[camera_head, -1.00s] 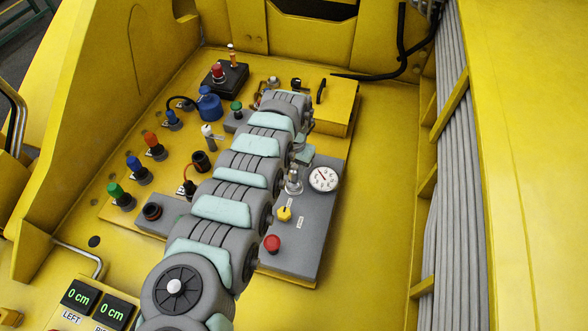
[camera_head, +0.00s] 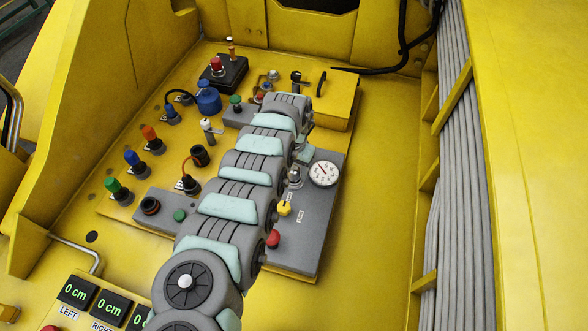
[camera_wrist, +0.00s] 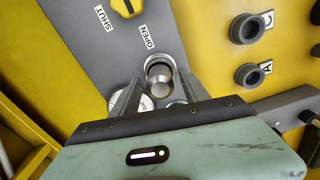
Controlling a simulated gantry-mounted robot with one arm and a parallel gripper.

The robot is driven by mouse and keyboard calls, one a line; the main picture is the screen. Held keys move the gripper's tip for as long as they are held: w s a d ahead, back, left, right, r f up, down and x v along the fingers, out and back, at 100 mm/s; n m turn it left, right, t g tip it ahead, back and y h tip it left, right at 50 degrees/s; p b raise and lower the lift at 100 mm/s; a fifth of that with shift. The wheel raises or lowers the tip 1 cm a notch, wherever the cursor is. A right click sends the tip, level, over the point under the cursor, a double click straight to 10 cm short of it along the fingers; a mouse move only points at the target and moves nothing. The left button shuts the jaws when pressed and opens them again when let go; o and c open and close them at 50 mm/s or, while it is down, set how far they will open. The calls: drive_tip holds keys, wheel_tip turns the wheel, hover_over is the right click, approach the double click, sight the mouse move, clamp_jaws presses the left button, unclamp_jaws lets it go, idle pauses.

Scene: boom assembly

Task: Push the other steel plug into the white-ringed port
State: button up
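A steel plug-like fitting (camera_wrist: 158,80) with a bright ring around its far end stands on the grey panel (camera_head: 325,215). It also shows in the head view (camera_head: 295,179), left of the gauge. In the wrist view it lies between the two fingers of my gripper (camera_wrist: 155,80), which are spread with a gap on each side. My gripper looks open. In the head view its fingers are hidden behind my arm. I cannot clearly tell a white-ringed port apart from the ring around this fitting.
A white gauge (camera_head: 323,173), a yellow knob (camera_head: 284,209) and a red button (camera_head: 273,240) are close by on the panel. Dark ports marked C (camera_wrist: 250,28) and A (camera_wrist: 252,75) lie right in the wrist view. Coloured plugs and a blue canister (camera_head: 208,101) stand left of my arm.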

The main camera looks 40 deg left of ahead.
drive_tip(key=shift+o, duration=0.3)
wheel_tip(320, 180, up, 11)
drive_tip(key=b, duration=0.1)
idle(0.6)
drive_tip(key=shift+f, duration=0.1)
idle(0.5)
